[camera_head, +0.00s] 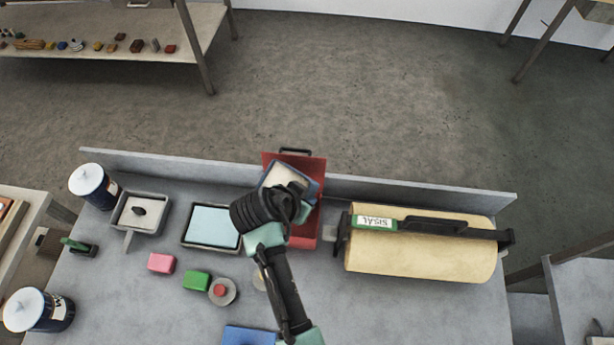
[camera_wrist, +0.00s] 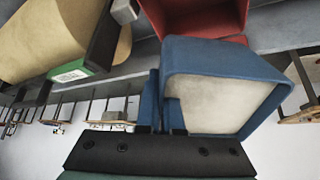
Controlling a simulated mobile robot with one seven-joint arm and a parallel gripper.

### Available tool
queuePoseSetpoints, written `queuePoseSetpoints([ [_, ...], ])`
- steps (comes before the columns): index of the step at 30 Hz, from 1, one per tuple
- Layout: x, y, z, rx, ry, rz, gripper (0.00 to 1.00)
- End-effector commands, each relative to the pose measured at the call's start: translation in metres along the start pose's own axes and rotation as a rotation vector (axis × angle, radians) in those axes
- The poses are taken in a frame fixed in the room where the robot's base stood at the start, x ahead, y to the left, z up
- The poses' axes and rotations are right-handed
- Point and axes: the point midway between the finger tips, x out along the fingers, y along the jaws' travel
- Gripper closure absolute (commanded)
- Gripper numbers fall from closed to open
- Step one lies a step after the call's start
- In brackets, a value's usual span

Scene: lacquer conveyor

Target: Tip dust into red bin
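My gripper (camera_head: 297,208) is shut on a blue dustpan-like tray (camera_head: 312,188), whose blue grip also shows in the wrist view (camera_wrist: 157,105). The tray is held over the red bin (camera_head: 315,162), within its outline from above, and looks tilted. Pale, whitish-beige dust (camera_wrist: 220,95) covers the tray's inner face in the wrist view. The red bin stands against the bench's back edge and also shows at the top of the wrist view (camera_wrist: 205,18). Its inside is mostly hidden by the tray and my arm, so its contents cannot be told.
A sisal roll (camera_head: 425,255) on a black holder lies right of the bin. A pale blue pad in a tray (camera_head: 212,225) sits to the left. Pink (camera_head: 161,263) and green (camera_head: 197,281) blocks, a red button (camera_head: 221,291) and dark canisters (camera_head: 95,187) stand farther left.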

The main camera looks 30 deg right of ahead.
Motion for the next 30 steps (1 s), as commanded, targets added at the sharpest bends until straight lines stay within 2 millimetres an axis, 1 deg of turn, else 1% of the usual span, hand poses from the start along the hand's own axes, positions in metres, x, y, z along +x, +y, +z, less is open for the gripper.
queuePoseSetpoints([
  [1, 0.0053, 0.0, 0.0042, -0.002, 0.027, 0.0, 1.0],
  [8, 0.0077, 0.0001, 0.0049, -0.002, 0.152, 0.0, 1.0],
  [30, 0.0098, -0.0003, 0.0059, -0.002, 0.512, -0.001, 1.0],
])
